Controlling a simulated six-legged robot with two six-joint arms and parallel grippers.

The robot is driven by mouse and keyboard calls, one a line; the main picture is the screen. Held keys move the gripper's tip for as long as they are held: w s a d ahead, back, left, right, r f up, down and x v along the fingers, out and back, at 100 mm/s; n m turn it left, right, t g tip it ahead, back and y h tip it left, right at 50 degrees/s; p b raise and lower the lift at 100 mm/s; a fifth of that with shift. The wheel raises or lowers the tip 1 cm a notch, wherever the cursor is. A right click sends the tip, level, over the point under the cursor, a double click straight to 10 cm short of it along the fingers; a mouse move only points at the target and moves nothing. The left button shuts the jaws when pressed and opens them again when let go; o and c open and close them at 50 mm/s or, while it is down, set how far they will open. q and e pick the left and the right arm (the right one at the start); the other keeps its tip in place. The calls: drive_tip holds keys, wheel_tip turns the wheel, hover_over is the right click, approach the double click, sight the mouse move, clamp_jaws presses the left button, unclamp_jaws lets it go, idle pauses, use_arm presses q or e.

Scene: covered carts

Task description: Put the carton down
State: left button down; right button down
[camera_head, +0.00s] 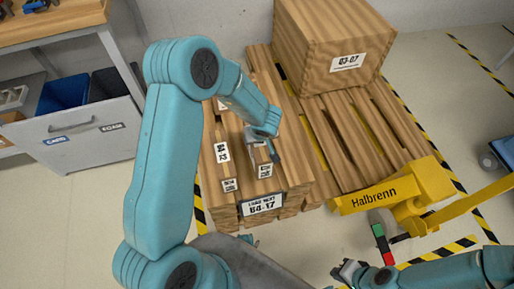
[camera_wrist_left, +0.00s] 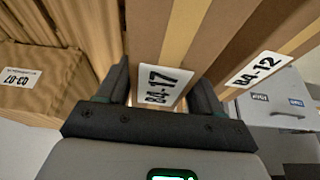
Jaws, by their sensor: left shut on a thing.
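My left gripper (camera_head: 264,132) is shut on a long brown carton (camera_head: 257,157) above the slatted wooden stand. In the left wrist view, the fingers (camera_wrist_left: 160,92) flank the carton's end, which has a pale tape strip and a B4-17 label (camera_wrist_left: 163,86). The stand's front has a dark-framed sign (camera_head: 262,204) that also reads B4-17. A second carton (camera_head: 223,165) lies to the left; its label reads B4-12 in the wrist view (camera_wrist_left: 258,69). Whether the held carton touches the stand is unclear. My right gripper (camera_head: 349,271) is low in the head view, away from the cartons; its jaw opening is unclear.
A large wooden crate (camera_head: 333,43) labelled 03-07 stands on the pallet (camera_head: 358,135) at back right. A yellow Halbrenn pallet truck (camera_head: 391,194) is at the pallet's front. A workbench with a grey drawer (camera_head: 85,130) and bins stands left. Floor is clear at lower left.

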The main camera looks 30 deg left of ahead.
use_arm(q)
wheel_tip(320, 180, down, 4)
drive_tip(key=shift+f+b, duration=0.15)
drive_tip(key=shift+b, duration=0.95)
drive_tip(key=shift+c, duration=0.8)
unclamp_jaws()
drive_tip(key=shift+s, duration=0.1)
drive_tip(key=shift+r, duration=0.3)
drive_tip(key=p+v, duration=0.5)
drive_tip(key=v, duration=0.6)
drive_tip(key=shift+s+d+r, duration=0.15)
drive_tip(key=shift+s+r, duration=0.05)
drive_tip(key=shift+r, duration=0.1)
